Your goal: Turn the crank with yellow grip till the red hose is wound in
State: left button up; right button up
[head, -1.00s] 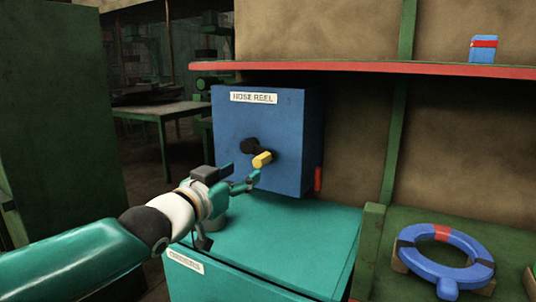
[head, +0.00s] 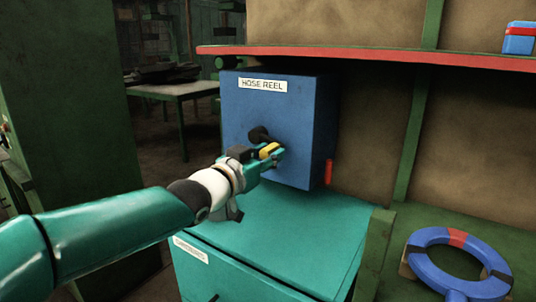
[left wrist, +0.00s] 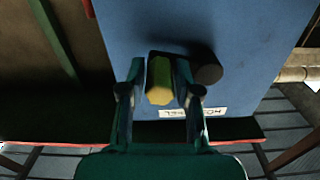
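The blue hose reel box (head: 312,110), labelled HOSE REEL, stands on the teal cabinet. Its dark crank hub (head: 259,134) is on the front face, and the yellow grip (head: 268,151) sticks out to its lower right. My left gripper (head: 272,156) is at the grip. The dark hub also shows there (left wrist: 207,68). A short red piece, seemingly the hose end (head: 329,172), hangs at the box's right side. My right gripper is out of view.
The teal cabinet top (head: 310,235) is clear in front of the box. A red-edged shelf (head: 400,57) runs above it and holds a blue and red item (head: 520,40). A blue ring (head: 432,272) lies at the lower right. A table (head: 175,90) stands behind left.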

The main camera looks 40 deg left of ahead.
pick_arm(q)
grip_shut()
jog(key=shift+f, duration=0.2)
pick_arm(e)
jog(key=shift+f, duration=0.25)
